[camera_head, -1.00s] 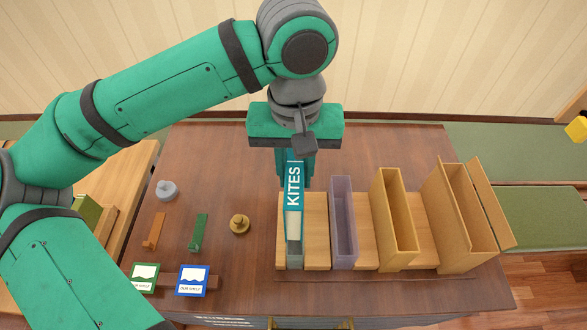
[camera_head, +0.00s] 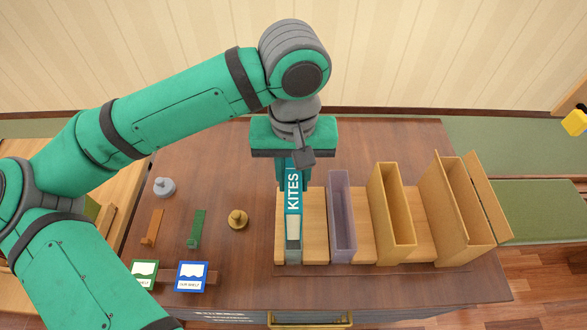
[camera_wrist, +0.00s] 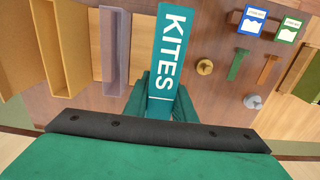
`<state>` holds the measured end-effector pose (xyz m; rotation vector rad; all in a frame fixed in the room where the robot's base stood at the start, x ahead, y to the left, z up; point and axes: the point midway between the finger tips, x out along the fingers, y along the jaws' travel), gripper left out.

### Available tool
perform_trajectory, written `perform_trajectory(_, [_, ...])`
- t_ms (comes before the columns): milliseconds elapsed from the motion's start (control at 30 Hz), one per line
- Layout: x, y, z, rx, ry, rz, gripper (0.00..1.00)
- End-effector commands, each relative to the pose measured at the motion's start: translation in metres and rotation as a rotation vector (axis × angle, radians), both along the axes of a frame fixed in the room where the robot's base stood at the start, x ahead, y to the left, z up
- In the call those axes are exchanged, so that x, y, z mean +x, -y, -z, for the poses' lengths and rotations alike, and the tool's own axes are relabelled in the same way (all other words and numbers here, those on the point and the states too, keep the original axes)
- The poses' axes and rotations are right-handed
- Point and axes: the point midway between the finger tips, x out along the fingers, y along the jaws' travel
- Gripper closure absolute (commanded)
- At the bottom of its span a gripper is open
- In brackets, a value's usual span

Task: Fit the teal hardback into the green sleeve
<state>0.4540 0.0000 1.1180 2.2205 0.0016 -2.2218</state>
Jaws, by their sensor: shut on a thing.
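The teal hardback (camera_head: 293,190), with KITES on its spine, is held in my gripper (camera_head: 294,171). The gripper is shut on it, with a finger on each side; the hardback also fills the middle of the wrist view (camera_wrist: 173,50). Below the lettering is a pale patch. The grey-green sleeve (camera_head: 293,256) is the leftmost holder on the wooden board, in line with the hardback's near end. The hardback covers most of the sleeve, so I cannot tell whether it is inside the mouth or just above it. The sleeve is hidden in the wrist view.
To the right stand a purple sleeve (camera_head: 341,215), a yellow sleeve (camera_head: 392,215) and a wider tan one (camera_head: 460,215). At left on the desk (camera_head: 250,290) are a grey knob (camera_head: 164,187), a brass knob (camera_head: 238,219), small stands and two framed cards.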

Motion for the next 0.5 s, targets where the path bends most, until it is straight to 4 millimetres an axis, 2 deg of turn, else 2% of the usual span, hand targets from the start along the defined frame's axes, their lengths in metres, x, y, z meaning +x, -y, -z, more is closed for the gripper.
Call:
perform_trajectory(233, [0.000,0.000,0.015,-0.001,0.000,0.000,1.00])
perform_trajectory(500, [0.000,0.000,0.021,-0.001,0.001,0.001,1.00])
